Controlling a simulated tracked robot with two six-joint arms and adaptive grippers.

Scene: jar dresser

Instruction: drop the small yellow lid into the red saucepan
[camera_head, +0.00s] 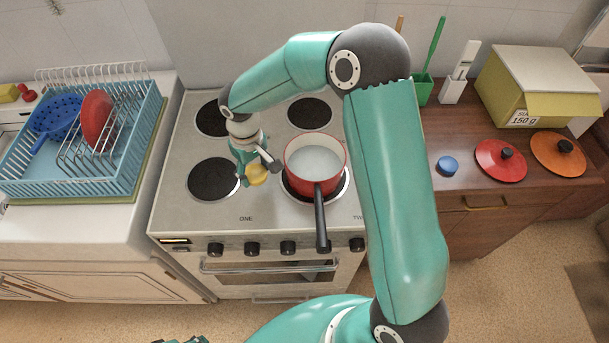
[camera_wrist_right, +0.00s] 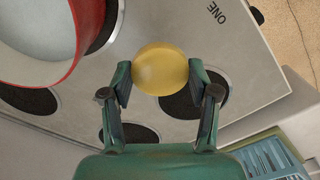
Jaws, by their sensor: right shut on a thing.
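The small yellow lid (camera_head: 257,175) is round and smooth. My right gripper (camera_head: 251,166) is shut on it and holds it over the stove, just left of the saucepan. The right wrist view shows the lid (camera_wrist_right: 160,69) between the two fingertips (camera_wrist_right: 160,80). The red saucepan (camera_head: 303,186) has a pale inside and a black handle pointing to the front. It stands on the front right burner, and its rim (camera_wrist_right: 70,70) shows at the upper left of the wrist view. Only a sliver of what seems my left gripper (camera_head: 182,340) shows at the bottom edge.
The stove top (camera_head: 262,216) has other dark burners, empty. A blue dish rack (camera_head: 80,183) with a red plate and blue colander stands left. On the right counter are a blue lid (camera_head: 447,165), red lid (camera_head: 500,163), orange lid (camera_head: 558,155) and yellow box (camera_head: 500,95).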

